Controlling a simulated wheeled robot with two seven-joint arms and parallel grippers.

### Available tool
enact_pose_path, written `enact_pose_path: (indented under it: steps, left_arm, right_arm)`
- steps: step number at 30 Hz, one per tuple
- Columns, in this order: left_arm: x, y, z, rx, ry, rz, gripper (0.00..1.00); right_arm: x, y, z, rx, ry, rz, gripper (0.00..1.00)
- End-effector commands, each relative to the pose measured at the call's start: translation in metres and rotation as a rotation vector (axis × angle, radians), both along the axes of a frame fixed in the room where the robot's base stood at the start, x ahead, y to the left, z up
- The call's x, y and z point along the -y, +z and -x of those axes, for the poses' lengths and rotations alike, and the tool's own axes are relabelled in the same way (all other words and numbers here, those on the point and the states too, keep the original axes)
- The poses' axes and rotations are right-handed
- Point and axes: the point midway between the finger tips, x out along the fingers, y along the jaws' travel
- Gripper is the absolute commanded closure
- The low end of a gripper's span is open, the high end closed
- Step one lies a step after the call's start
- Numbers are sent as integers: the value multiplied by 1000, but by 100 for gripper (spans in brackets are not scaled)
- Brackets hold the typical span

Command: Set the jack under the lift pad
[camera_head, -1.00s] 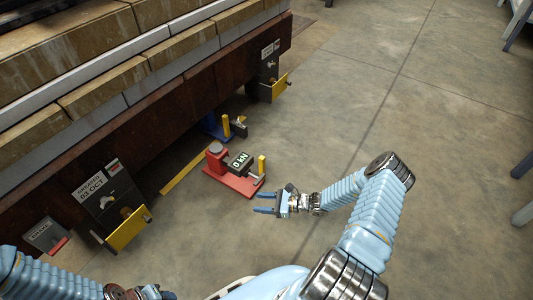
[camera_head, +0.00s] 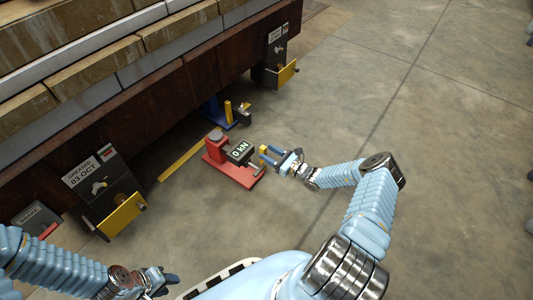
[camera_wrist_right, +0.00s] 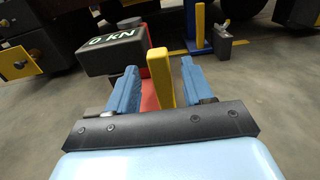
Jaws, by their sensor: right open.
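The red jack (camera_head: 233,170) stands on the floor beside the dark beam, with a round grey head (camera_head: 216,135), a box reading "0 kN" (camera_head: 241,152) and an upright yellow handle (camera_head: 263,155) at its near right end. In the right wrist view the yellow handle (camera_wrist_right: 160,78) stands between the two blue fingers of my right gripper (camera_wrist_right: 161,85), with gaps on both sides. My right gripper (camera_head: 273,158) is open. My left gripper (camera_head: 164,284) is low in the head view; its jaw opening is unclear. I cannot make out the lift pad under the beam.
A blue jack-like stand with a yellow post (camera_head: 228,112) is behind the red jack. Grey boxes with yellow plates (camera_head: 123,215) hang along the beam (camera_head: 150,130). A yellow stripe (camera_head: 184,162) runs on the floor. Open floor (camera_head: 430,150) lies to the right.

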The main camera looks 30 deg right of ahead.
Motion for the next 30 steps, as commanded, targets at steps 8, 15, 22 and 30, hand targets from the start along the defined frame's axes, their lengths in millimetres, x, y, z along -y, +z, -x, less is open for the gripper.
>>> enact_pose_path:
  steps: [8,15,22,30]
  left_arm:
    - [0,-4,0,1,0,0,62]
    - [0,-3,0,1,0,0,62]
    - [0,-3,0,1,0,0,62]
    - [0,-3,0,1,0,0,62]
  right_arm:
    - [-7,0,-18,0,0,1,49]
    - [-7,0,-18,0,0,1,54]
    - [-7,0,-18,0,0,1,89]
    - [-7,1,-18,0,0,1,100]
